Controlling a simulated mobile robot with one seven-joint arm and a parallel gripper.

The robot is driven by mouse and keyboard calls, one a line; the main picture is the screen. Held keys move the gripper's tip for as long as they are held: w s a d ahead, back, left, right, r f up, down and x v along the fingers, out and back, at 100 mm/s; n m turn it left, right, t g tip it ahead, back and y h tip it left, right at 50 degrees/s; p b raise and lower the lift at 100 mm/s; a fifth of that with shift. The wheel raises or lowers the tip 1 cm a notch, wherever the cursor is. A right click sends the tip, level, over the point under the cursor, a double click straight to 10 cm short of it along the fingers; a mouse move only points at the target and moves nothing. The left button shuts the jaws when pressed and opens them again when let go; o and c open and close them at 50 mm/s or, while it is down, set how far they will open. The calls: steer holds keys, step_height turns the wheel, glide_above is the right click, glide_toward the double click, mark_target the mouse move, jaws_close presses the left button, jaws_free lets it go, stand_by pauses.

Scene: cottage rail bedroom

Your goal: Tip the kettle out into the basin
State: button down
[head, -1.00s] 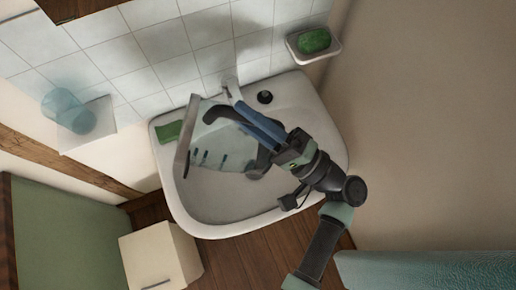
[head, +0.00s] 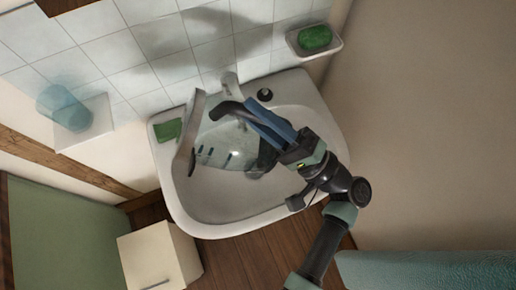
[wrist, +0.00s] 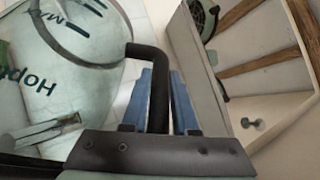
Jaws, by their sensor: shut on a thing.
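The kettle (head: 226,152) has a clear body with dark markings and a dark handle. My gripper (head: 262,122) has blue fingers and is shut on the dark handle. The fingers also show beside the handle in the wrist view (wrist: 164,98). I cannot tell whether liquid is in the kettle or flowing out.
A tap (head: 229,82) stands at the basin's back, close to the kettle. A green block (head: 168,130) lies on the left rim. A soap dish with green soap (head: 315,38) is at right on the wall. A shelf with a blue cup (head: 66,108) is at left. A cabinet (head: 157,258) stands below.

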steer(key=shift+s+d+m+t+y+b, duration=0.15)
steer(key=shift+d+m+t+y+b, duration=0.3)
steer(key=shift+d+b, duration=0.45)
stand_by(0.5)
steer(key=shift+m+t, duration=0.75)
steer(key=shift+t, duration=0.2)
steer(key=shift+s+d+f+b, duration=0.15)
steer(key=shift+d+f+b, duration=0.45)
steer(key=shift+d+b, duration=0.3)
steer(key=shift+s+d+f+b, duration=0.15)
steer(key=shift+d+f+b, duration=0.4)
steer(key=shift+d+b, duration=0.3)
steer(key=shift+s+d+f+m+t+b, duration=0.1)
steer(key=shift+d+f+m+t+b, duration=0.2)
steer(key=shift+d+m+t+b, duration=0.25)
steer(key=shift+s+d+f+m+t+b, duration=0.1)
steer(key=shift+d+f+m+t+b, duration=0.15)
steer(key=shift+d+m+t+b, duration=0.25)
steer(key=shift+s+d+f+m+t+b, duration=0.1)
steer(key=shift+d+f+m+t+b, duration=0.25)
steer(key=shift+d+t+b, duration=0.35)
stand_by(2.2)
